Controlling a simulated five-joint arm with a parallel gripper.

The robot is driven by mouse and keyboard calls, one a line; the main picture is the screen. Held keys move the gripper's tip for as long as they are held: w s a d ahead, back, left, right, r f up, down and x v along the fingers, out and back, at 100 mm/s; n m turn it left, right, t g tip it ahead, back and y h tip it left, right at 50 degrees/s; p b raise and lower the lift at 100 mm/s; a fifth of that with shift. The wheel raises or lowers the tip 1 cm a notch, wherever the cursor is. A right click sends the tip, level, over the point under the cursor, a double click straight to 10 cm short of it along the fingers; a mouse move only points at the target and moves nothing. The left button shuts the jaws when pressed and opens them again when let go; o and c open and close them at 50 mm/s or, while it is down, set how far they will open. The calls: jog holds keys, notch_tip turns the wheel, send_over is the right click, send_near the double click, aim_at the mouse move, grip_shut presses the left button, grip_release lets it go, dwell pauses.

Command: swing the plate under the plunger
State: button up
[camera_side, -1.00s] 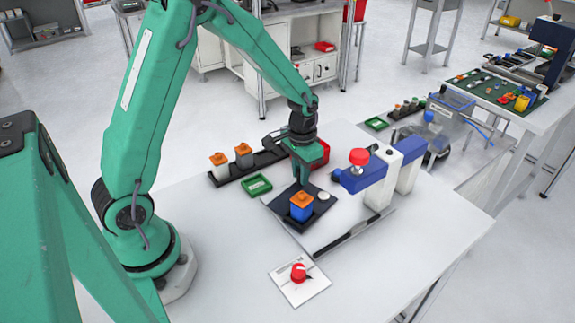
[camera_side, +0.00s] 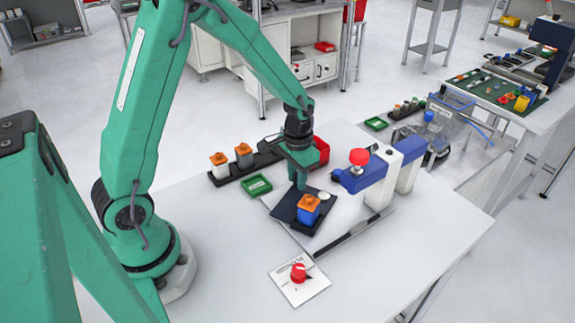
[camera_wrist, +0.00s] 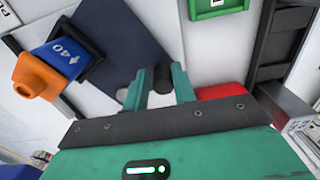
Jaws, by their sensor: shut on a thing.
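The dark plate (camera_side: 283,211) lies on the white table and also shows in the wrist view (camera_wrist: 110,30). On it stands a blue block with an orange top (camera_side: 309,211), seen in the wrist view (camera_wrist: 62,62) with "40" and an arrow. The press with the plunger, topped by a red knob (camera_side: 358,157), stands to the right. Its blue head (camera_side: 365,179) is behind and right of the block, which is not under it. My gripper (camera_side: 299,184) points down at the plate's back edge, shut on part of the plate; the exact grip is partly hidden.
A green tray (camera_side: 257,186) and a dark rack (camera_side: 224,179) with orange-capped containers sit left. A red bin (camera_side: 321,152) stands behind my gripper. A white card with a red knob (camera_side: 298,272) lies in front. A dark bar (camera_side: 350,236) runs along the right.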

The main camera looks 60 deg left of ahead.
aim_at(293, 200)
jog(key=shift+d, duration=0.15)
jog(key=shift+o, duration=0.4)
jog(key=shift+s+d, duration=0.25)
jog(key=shift+s, duration=0.05)
jog(key=shift+s+d, duration=0.2)
jog(key=shift+s, duration=0.05)
jog(key=shift+c, duration=1)
jog(key=shift+s, duration=0.25)
jog(key=shift+s+d, duration=0.75)
